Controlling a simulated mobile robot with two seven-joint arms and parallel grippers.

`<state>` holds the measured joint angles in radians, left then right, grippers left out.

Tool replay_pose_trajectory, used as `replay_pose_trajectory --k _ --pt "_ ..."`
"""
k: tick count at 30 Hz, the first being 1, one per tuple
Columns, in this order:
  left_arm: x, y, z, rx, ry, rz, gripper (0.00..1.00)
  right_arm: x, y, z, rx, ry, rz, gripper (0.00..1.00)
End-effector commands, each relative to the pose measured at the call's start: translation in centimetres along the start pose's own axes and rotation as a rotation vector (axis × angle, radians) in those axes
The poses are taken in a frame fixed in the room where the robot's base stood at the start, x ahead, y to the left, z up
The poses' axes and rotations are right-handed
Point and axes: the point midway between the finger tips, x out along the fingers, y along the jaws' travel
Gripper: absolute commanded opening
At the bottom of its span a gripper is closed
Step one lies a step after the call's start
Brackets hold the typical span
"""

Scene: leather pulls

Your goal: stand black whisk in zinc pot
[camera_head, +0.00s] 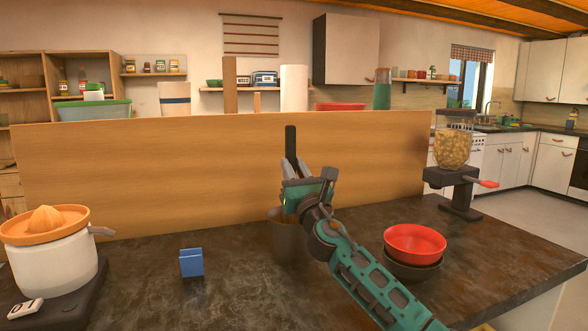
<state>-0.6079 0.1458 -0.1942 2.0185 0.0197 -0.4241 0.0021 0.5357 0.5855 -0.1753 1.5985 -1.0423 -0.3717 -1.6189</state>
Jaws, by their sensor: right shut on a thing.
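The black whisk (291,143) shows as a dark upright handle sticking up above my right gripper (297,185). My right gripper is shut on it, with its arm coming in from the lower right. The zinc pot (288,242), a dark grey cylinder, stands on the dark counter directly below the gripper. The gripper and wrist cover part of the pot's rim. The whisk's lower end is hidden, so I cannot tell how far it reaches into the pot. My left gripper is not in view.
A wooden panel (150,175) runs behind the pot. A blue holder (191,263) and a juicer (50,250) are left. A red bowl (415,243) stacked on a dark one and a dispenser (453,150) are right. Counter between pot and blue holder is clear.

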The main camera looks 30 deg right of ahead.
Motion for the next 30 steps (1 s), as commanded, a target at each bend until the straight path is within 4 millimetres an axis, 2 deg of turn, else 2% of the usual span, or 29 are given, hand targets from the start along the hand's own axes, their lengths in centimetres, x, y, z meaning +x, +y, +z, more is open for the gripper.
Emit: replay_pose_trajectory --k 14,15,24,30 --pt "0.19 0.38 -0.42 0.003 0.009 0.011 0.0 -0.25 -0.01 -0.49 0.0 0.0 0.0 0.0" --pt "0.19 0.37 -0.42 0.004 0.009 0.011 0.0 -0.25 -0.01 -0.49 0.0 0.0 0.0 0.25" --pt "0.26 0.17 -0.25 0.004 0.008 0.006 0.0 -0.25 -0.01 -0.49 0.0 0.0 0.0 0.52" --pt "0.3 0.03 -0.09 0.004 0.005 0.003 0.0 -0.28 0.0 -0.54 0.0 0.001 0.0 0.52"
